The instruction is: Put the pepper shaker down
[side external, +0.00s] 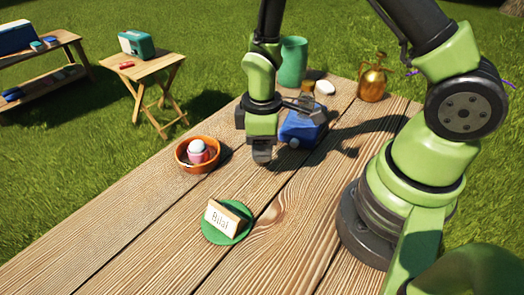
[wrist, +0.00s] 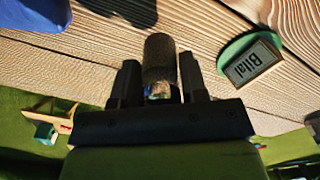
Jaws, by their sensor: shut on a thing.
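My gripper (wrist: 158,84) is shut on the pepper shaker (wrist: 159,55), a dark brown cylinder with a shiny lower part, in the wrist view. The shaker stands out between the two dark fingers. In the side view my gripper (side external: 261,152) hangs over the middle of the wooden table (side external: 130,235), left of the blue object. There the shaker is mostly hidden by the dark fingers. I cannot tell whether it touches the table.
A terracotta bowl (side external: 183,165) with a pink and white item stands left of my gripper. A green disc (side external: 221,238) with a "Bilal" name card (side external: 222,218) lies in front. A blue object (side external: 303,128), green cup (side external: 293,62) and brass sprayer (side external: 372,80) stand behind. The front left boards are clear.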

